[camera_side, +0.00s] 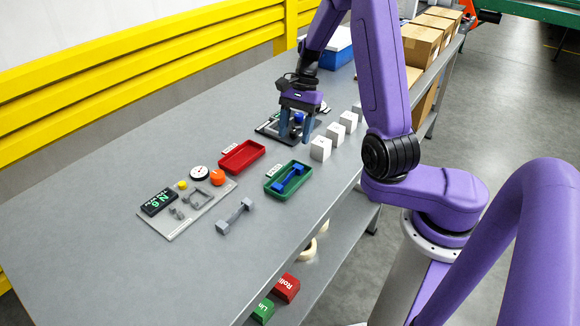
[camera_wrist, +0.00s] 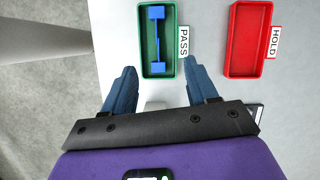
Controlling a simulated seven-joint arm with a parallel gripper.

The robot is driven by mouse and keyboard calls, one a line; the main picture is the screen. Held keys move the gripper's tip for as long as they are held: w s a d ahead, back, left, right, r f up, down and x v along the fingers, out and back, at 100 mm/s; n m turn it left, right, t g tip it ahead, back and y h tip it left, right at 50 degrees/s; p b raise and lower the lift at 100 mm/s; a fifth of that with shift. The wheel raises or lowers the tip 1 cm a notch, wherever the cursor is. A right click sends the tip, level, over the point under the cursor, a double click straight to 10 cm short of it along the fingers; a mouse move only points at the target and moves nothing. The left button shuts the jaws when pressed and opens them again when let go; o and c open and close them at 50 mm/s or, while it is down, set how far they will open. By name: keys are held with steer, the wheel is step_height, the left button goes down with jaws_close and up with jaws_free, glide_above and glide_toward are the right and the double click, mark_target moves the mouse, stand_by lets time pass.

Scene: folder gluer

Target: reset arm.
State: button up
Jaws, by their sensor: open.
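My gripper (camera_side: 296,123) is open and empty, above the table beyond the green tray in the side view. Its two blue-grey fingers stand apart in the wrist view (camera_wrist: 155,88), with nothing between them. The green tray (camera_side: 268,188), labelled PASS in the wrist view (camera_wrist: 143,70), holds a blue dumbbell-shaped part (camera_side: 287,180). That blue part also shows in the wrist view (camera_wrist: 157,40), lying along the tray. The red tray (camera_side: 240,156), labelled HOLD in the wrist view (camera_wrist: 232,40), looks empty.
A grey dumbbell-shaped part (camera_side: 236,216) lies beside a panel (camera_side: 180,226) with a display, gauge and orange knob. Several white blocks (camera_side: 321,148) line the table's near edge. Behind my gripper are a blue bin (camera_side: 338,55) and cardboard boxes (camera_side: 421,45). The table's left part is clear.

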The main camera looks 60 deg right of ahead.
steer(key=s+a+r+n+g+h, duration=0.1)
steer(key=s+a+r+n, duration=0.1)
steer(key=a+n, duration=0.45)
steer(key=s+a+r+n+h, duration=0.2)
steer(key=a+r+n, duration=0.1)
steer(key=a+n, duration=0.3)
steer(key=s+r+n+t, duration=0.1)
steer(key=s+r+n, duration=0.1)
steer(key=s+n, duration=1.4)
steer(key=s, duration=0.3)
steer(key=shift+s+r+t+h, duration=0.15)
steer(key=shift+s+t+h, duration=0.15)
steer(key=shift+h, duration=0.1)
stand_by(0.6)
